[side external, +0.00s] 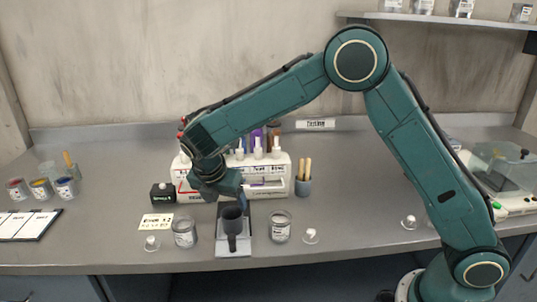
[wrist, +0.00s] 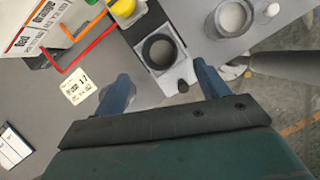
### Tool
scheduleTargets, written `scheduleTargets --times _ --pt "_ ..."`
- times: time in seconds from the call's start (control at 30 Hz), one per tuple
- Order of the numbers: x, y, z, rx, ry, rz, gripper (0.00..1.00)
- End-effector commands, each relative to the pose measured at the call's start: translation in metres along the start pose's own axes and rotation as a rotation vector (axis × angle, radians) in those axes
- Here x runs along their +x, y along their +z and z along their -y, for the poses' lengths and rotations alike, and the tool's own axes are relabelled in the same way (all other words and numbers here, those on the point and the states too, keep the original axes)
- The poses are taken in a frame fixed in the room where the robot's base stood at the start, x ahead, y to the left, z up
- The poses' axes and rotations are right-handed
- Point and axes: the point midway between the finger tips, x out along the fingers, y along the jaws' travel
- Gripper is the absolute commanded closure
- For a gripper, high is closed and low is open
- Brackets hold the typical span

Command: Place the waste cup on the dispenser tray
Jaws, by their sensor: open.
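In the wrist view, the round open rim of the cup (wrist: 143,50) shows on the grey tray (wrist: 184,70). My gripper (side external: 222,193) hangs close above and behind the cup in the side view. In the wrist view, my gripper (wrist: 160,72) has its two blue fingers wide apart and empty, with the cup beyond and between the tips. Whether the fingers touch anything cannot be told.
A black box (side external: 162,193) and a pale card (side external: 156,222) lie to the left. A holder with wooden sticks (side external: 303,186) stands right of the dispenser. The bench's right-middle is mostly clear.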

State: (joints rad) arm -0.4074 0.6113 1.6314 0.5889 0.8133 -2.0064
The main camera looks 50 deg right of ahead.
Motion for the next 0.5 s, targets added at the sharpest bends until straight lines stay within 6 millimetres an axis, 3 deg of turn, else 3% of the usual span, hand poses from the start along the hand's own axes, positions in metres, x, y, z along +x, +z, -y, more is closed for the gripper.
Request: scheduleTargets --times 0.2,0.5 --pt "-0.024 0.0 -0.001 -0.001 0.002 0.0 0.26" --pt "-0.03 0.0 0.0 -0.001 -0.001 0.0 0.26"
